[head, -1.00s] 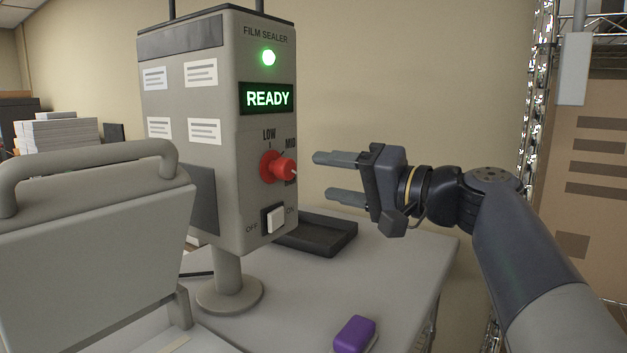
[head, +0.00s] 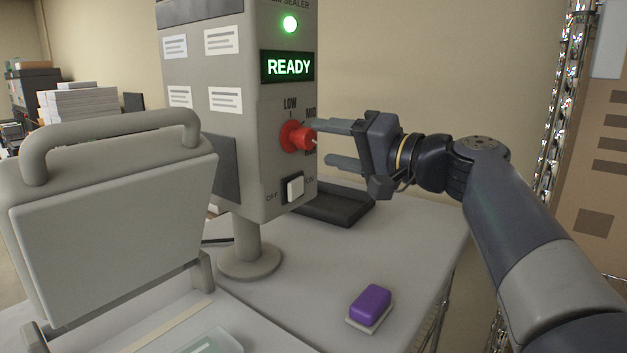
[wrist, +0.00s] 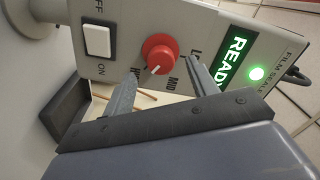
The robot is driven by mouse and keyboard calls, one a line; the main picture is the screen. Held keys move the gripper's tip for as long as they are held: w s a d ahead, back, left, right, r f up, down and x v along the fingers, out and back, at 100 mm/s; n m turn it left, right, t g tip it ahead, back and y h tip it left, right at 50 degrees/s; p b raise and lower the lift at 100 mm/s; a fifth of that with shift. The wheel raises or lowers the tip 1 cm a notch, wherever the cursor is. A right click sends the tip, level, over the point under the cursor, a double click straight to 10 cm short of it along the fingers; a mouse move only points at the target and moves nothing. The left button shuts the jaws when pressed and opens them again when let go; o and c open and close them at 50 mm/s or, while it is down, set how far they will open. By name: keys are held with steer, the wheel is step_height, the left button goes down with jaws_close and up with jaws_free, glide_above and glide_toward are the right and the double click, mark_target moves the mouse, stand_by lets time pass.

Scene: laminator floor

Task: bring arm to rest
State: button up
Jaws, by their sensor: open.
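My gripper (head: 338,143) is open and empty, in front of the right side of the film sealer's red knob (head: 294,136). In the wrist view the fingers of my gripper (wrist: 160,88) point towards the panel, with the knob (wrist: 159,52) beyond and between them; I cannot tell whether they touch it. The film sealer (head: 262,118) has a lit READY display (head: 287,67), a green lamp (head: 289,24) and a white OFF/ON rocker switch (head: 295,188). The knob's white pointer line faces the MID to high side.
A raised grey press lid (head: 115,235) stands at the left. A black tray (head: 335,205) lies behind the sealer on the grey table (head: 290,290). A purple block (head: 370,301) sits near the front edge. A metal rack post (head: 560,110) stands at the right.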

mark_target(310, 140)
steer(key=p+x, duration=0.1)
steer(key=x, duration=0.4)
steer(key=shift+w+a, duration=0.2)
steer(key=shift+a, duration=0.1)
